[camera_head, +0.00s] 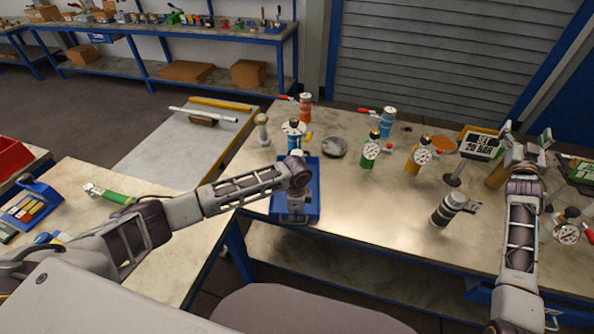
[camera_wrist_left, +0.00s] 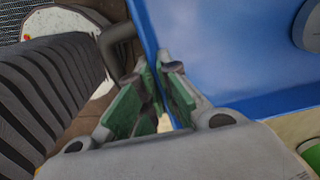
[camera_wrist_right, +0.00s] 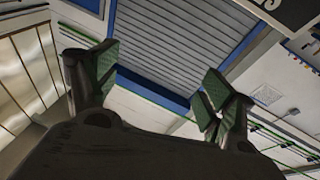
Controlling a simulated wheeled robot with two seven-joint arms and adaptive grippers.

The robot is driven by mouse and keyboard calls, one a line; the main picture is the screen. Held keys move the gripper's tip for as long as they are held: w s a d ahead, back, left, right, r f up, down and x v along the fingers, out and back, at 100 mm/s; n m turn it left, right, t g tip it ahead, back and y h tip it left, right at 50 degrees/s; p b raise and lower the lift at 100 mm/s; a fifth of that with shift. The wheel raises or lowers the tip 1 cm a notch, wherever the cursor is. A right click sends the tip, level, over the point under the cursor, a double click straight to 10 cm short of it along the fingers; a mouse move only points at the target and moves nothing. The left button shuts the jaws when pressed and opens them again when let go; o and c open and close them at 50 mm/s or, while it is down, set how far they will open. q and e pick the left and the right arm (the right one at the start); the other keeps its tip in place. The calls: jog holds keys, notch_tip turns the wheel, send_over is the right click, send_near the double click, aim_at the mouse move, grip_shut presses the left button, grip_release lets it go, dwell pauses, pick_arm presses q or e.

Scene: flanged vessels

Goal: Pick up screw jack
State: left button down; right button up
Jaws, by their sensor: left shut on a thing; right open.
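My left gripper (camera_head: 297,215) points down over the near part of a blue tray (camera_head: 313,183) on the main table. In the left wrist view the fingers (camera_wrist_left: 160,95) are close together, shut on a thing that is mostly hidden. I cannot make out its shape or confirm it is the screw jack. A dark ribbed body (camera_wrist_left: 48,90) fills the left of that view. My right gripper (camera_head: 525,145) is raised over the right side of the table. Its fingers (camera_wrist_right: 160,85) are apart with nothing between them.
Gauged vessels in green (camera_head: 369,152) and yellow (camera_head: 417,158) stand mid-table; red (camera_head: 305,108) and blue (camera_head: 388,122) ones stand behind. A dark grey cylinder (camera_head: 446,210) is near the front edge. Bare tabletop lies right of the tray.

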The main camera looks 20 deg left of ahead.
jog(key=w+a+r+n+y, duration=0.15)
jog(key=a+n+y, duration=0.25)
jog(key=a+n, duration=0.5)
jog(key=w+a+r+n+y, duration=0.1)
jog(key=w+a+n+y, duration=0.3)
jog(key=a, duration=0.9)
jog(key=s+a+f+n+g+y, duration=0.2)
jog(key=a+n+y, duration=0.1)
jog(key=a+n, duration=0.5)
jog(key=s+a+f+n+g+y, duration=0.1)
jog(key=a+n+y, duration=0.4)
jog(key=a, duration=0.5)
jog(key=s+a+f+n+g+y, duration=0.1)
jog(key=s+a+f+n+g, duration=0.3)
jog(key=a+n, duration=0.3)
jog(key=s+a+f+n+g+y, duration=0.1)
jog(key=s+a+f+n+g, duration=0.15)
jog(key=a+f+n, duration=0.3)
jog(key=s+a+f+n+g+h, duration=0.1)
jog(key=s+a+f+n+g, duration=0.4)
jog(key=s+f+n, duration=0.5)
jog(key=shift+a+f+n, duration=0.6)
jog(key=shift+f+n, duration=0.25)
jog(key=shift+f, duration=0.65)
jog(key=shift+a, duration=0.1)
jog(key=shift+x, duration=3.35)
jog(key=shift+w, duration=0.15)
